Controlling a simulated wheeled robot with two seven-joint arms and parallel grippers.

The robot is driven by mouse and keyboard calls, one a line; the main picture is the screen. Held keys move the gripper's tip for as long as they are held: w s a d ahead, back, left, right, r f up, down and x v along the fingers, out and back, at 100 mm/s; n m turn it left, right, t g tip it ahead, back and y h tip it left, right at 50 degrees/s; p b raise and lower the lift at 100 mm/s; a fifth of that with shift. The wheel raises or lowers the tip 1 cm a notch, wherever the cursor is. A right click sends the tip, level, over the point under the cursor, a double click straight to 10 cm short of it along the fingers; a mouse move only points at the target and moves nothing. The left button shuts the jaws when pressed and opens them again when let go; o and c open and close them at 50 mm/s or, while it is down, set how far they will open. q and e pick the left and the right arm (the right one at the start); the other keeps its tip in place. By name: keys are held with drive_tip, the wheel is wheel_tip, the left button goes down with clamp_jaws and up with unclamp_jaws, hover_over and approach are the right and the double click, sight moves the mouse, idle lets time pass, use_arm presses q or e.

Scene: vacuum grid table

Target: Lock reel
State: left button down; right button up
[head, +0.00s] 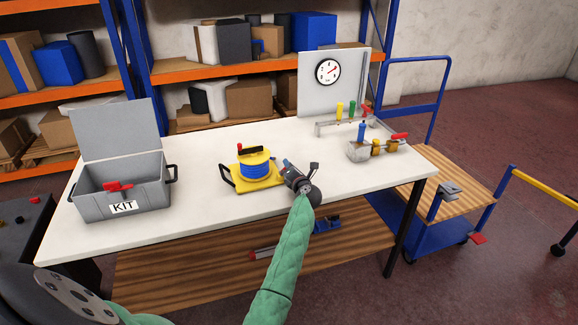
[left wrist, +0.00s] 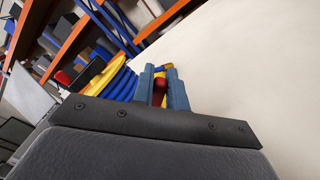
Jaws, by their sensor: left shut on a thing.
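The reel (head: 255,168) sits on the table on a yellow base, with blue hose wound around it and a yellow top. A small red part and a black part show at its left edge. My left gripper (head: 287,165) is at the right side of the reel. In the left wrist view, its blue-grey fingers (left wrist: 163,88) are shut on a red piece (left wrist: 159,90) beside the reel's yellow frame. The blue hose (left wrist: 121,82) shows left of the fingers. The red piece is mostly hidden by the fingers. My right gripper is not in view.
A grey KIT box (head: 121,190) with a raised lid stands on the left of the white table (head: 200,165). A gauge panel (head: 325,98), a rack with coloured handles and a grey valve block (head: 358,150) stand on the right. The table's front right is clear.

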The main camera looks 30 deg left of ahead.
use_arm(q)
drive_tip(key=c, duration=1.4)
unclamp_jaws()
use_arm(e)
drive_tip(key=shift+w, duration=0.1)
